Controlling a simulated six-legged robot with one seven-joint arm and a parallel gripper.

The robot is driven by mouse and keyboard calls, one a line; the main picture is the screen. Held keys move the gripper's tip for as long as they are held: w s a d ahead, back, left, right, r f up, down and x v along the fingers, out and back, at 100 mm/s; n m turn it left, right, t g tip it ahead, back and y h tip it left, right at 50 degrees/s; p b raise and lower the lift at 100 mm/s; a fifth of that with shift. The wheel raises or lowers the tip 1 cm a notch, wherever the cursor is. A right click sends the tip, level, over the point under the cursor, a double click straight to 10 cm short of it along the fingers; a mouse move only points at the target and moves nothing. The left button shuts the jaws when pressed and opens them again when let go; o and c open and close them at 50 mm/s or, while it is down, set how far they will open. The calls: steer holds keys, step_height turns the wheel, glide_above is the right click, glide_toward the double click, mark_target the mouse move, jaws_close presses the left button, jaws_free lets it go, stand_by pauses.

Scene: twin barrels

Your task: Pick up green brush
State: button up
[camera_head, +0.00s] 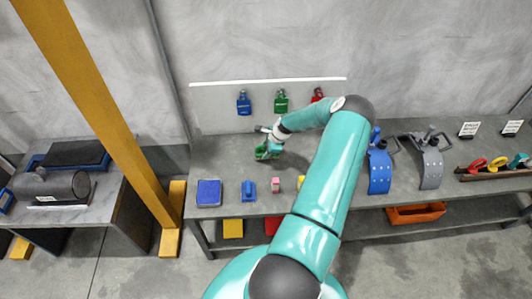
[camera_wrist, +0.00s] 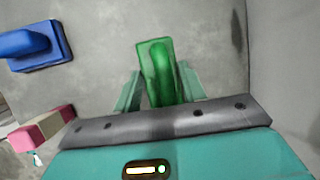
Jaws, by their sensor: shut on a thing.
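The green brush (camera_wrist: 157,62) is a flat green block with a raised handle. In the wrist view its handle lies between the two teal fingers of my gripper (camera_wrist: 157,92), which is shut on it. In the head view my gripper (camera_head: 270,147) is at the left end of my bent arm, over the grey table, with the green brush (camera_head: 262,154) at its tip. I cannot tell whether the brush touches the table. Part of the brush is hidden by my gripper.
A blue brush (camera_head: 249,190) stands near the table's front edge, beside a pink and cream block (camera_head: 275,184) and a blue pad (camera_head: 209,193). Padlocks, including a green one (camera_head: 281,101), hang on the wall behind. Blue and grey curved tools (camera_head: 430,165) stand to the right.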

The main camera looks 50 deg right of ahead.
steer(key=s+a+r, duration=0.3)
steer(key=s+r, duration=0.8)
steer(key=s, duration=0.2)
steer(key=shift+s, duration=0.35)
